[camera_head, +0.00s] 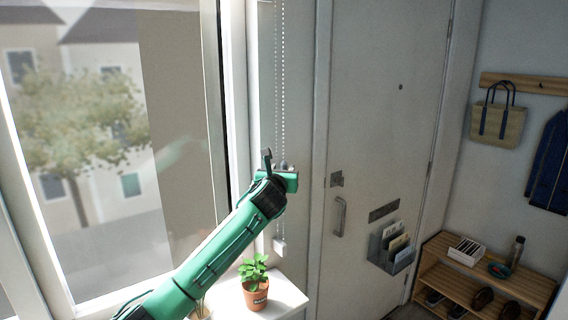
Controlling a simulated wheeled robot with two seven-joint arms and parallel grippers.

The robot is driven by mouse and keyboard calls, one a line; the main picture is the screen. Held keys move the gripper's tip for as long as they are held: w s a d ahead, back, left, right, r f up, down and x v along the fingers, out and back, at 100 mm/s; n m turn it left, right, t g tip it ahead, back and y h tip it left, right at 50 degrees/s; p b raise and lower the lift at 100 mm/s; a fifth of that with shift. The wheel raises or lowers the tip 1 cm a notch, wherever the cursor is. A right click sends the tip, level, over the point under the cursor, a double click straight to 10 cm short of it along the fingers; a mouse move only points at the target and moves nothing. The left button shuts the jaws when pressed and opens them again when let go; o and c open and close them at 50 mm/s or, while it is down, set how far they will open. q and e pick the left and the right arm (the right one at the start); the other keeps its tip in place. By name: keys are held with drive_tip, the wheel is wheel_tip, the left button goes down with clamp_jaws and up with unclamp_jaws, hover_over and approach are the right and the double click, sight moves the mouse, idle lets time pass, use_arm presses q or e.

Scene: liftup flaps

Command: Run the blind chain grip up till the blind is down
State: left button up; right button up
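A white beaded blind chain (278,80) hangs in two strands on the narrow wall between the window and the door. Its lower end meets a small white fitting (280,246) on the wall. My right gripper is out of view.
A potted plant (256,292) stands on a white ledge (284,290) below the gripper. A closed door (375,130) with a handle (340,216) and letter rack (390,250) is to the right. A wooden shoe rack (450,262) stands beyond it.

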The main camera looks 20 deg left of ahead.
sight(283, 167)
use_arm(q)
drive_tip(key=shift+w+a+p, duration=0.2)
drive_tip(key=shift+w+p, duration=0.15)
drive_tip(key=shift+w, duration=1.4)
clamp_jaws()
